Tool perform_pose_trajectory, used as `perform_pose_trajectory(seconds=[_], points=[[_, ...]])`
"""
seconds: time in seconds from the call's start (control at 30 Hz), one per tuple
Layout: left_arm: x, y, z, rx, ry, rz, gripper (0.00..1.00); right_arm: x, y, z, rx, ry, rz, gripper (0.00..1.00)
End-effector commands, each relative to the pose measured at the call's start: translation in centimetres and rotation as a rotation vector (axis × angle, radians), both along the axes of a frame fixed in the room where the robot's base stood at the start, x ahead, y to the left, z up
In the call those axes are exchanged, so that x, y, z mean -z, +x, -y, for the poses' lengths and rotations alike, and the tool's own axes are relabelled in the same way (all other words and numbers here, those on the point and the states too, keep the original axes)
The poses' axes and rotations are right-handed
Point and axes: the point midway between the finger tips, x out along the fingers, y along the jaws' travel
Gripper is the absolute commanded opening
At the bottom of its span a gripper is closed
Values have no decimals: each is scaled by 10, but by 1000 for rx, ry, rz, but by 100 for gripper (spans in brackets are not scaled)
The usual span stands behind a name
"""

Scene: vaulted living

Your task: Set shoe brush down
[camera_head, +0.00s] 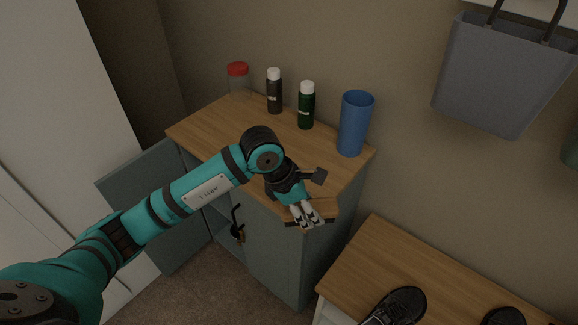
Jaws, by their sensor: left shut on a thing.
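My left gripper (308,218) reaches in from the left and points down at the front right corner of the cabinet top (212,127). It is shut on the shoe brush (323,207), a small piece with a wood-coloured body and dark edges, partly hidden by the fingers. The brush is at the cabinet's front corner; I cannot tell whether it touches the top. My right gripper is not in view.
A red-lidded jar (238,78), a black bottle (274,92), a green bottle (306,106) and a blue cup (355,124) stand along the cabinet's back. A cabinet door (155,205) hangs open. A lower wooden bench (372,262) at right holds dark shoes (398,305). A grey bag (495,75) hangs above.

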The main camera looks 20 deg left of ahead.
Motion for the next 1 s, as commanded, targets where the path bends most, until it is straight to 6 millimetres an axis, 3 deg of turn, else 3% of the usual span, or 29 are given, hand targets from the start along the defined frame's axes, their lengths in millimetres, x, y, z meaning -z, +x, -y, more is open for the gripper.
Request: perform_pose_trajectory(seconds=[0.2,0.4,0.6,0.8,1.0], points=[[2,50,-33,-3,-2,-2,4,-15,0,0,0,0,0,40],[7,81,-54,0,-2,0,4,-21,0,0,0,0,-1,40],[9,95,-64,2,-1,-1,4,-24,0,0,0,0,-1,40],[38,94,-63,3,-2,-2,4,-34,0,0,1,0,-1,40],[45,95,-64,5,0,2,4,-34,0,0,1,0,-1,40]])
